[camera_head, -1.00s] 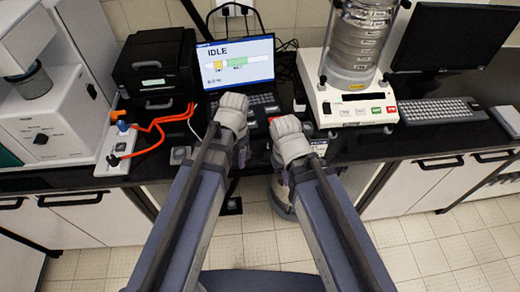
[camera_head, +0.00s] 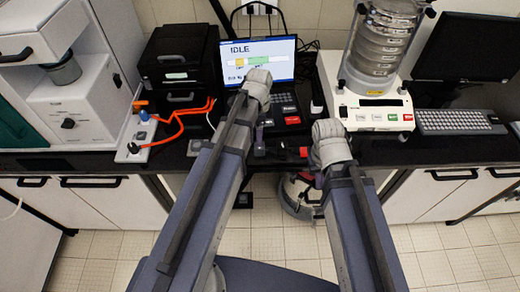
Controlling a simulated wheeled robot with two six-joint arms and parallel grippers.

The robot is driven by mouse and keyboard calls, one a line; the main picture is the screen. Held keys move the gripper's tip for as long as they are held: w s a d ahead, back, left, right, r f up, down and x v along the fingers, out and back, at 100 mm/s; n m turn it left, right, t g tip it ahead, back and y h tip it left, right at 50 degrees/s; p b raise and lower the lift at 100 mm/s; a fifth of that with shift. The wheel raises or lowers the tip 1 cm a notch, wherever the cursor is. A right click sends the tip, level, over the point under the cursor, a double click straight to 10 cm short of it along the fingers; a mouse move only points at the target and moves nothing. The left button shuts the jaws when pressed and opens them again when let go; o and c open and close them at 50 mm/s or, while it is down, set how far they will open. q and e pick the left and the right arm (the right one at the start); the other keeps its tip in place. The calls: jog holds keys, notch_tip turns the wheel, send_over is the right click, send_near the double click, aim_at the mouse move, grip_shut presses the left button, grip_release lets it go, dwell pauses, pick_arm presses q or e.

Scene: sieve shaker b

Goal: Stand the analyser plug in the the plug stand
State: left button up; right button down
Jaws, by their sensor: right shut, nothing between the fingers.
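An orange cable (camera_head: 172,125) runs from the black analyser box (camera_head: 180,66) to a dark plug (camera_head: 133,147) at the near end of the white socket strip (camera_head: 128,157). An orange plug (camera_head: 139,105) and a blue plug (camera_head: 143,116) show at the strip's far end; I cannot tell which plug is the analyser's. A small grey block (camera_head: 195,147) on the bench right of the strip may be the plug stand. My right gripper (camera_head: 312,178) is shut and empty by the bench's front edge. My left gripper (camera_head: 259,147), mostly hidden by its wrist, hangs over the bench before the laptop.
The laptop (camera_head: 258,60) reads IDLE. The sieve shaker (camera_head: 372,112) stands to the right, with a keyboard (camera_head: 460,122) and monitor beyond. A white instrument (camera_head: 75,110) stands far left. A red-ended object (camera_head: 303,152) shows between my grippers. The bench front is clear near the grey block.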

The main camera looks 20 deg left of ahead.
aim_at(259, 150)
pick_arm(q)
notch_tip(259, 150, down, 9)
jog(key=b, duration=0.9)
jog(key=shift+c, duration=0.2)
dwell(0.4)
grip_shut()
dwell(0.4)
jog(key=shift+r, duration=0.15)
dwell(0.3)
jog(key=shift+r+p, duration=2.9)
jog(key=shift+p, duration=0.2)
jog(key=shift+r, duration=0.1)
